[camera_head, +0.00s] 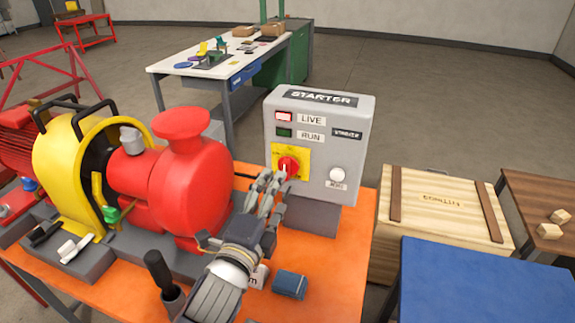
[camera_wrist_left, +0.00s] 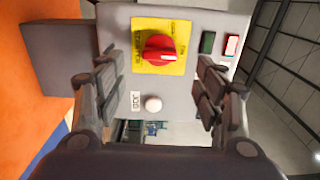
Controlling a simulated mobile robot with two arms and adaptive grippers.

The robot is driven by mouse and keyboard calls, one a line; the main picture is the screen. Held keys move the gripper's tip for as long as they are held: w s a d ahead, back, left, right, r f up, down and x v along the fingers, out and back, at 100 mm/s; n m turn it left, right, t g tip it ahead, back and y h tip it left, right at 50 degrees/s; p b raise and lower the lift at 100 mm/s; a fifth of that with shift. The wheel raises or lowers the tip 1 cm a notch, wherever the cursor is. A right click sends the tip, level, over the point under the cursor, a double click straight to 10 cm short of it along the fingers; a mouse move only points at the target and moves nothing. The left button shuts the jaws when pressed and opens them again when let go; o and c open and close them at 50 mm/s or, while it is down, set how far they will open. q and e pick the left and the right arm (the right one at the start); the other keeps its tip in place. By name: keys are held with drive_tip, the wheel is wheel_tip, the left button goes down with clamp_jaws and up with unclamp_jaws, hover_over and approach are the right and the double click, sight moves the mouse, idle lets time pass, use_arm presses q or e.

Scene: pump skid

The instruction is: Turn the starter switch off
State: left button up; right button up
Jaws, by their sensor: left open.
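The starter box (camera_head: 353,130) is grey and stands upright at the back right of the orange bench. Its red rotary switch (camera_head: 288,165) sits on a yellow plate (camera_head: 304,157); I cannot read the marked position it points to. My left gripper (camera_head: 268,185) is open and empty, just in front of the switch and apart from it. In the left wrist view the red switch (camera_wrist_left: 160,48) lies ahead of and between the two open fingers (camera_wrist_left: 158,85). The white JOG button (camera_wrist_left: 153,104) is below it. My right gripper is not in view.
A red and yellow pump (camera_head: 190,180) stands left of my arm. A red LIVE lamp (camera_head: 284,116) and a dark green RUN lamp (camera_head: 284,132) are above the switch. A blue block (camera_head: 290,284) and a black-handled tool (camera_head: 160,270) are near my forearm. A wooden crate (camera_head: 440,210) stands right.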

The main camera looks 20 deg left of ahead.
sight(286, 180)
use_arm(q)
drive_tip(key=w+p, duration=0.1)
drive_tip(key=w, duration=0.7)
drive_tip(key=shift+w+d, duration=0.15)
drive_tip(key=shift+w, duration=0.25)
drive_tip(key=shift+p, duration=0.3)
drive_tip(key=c, duration=1.1)
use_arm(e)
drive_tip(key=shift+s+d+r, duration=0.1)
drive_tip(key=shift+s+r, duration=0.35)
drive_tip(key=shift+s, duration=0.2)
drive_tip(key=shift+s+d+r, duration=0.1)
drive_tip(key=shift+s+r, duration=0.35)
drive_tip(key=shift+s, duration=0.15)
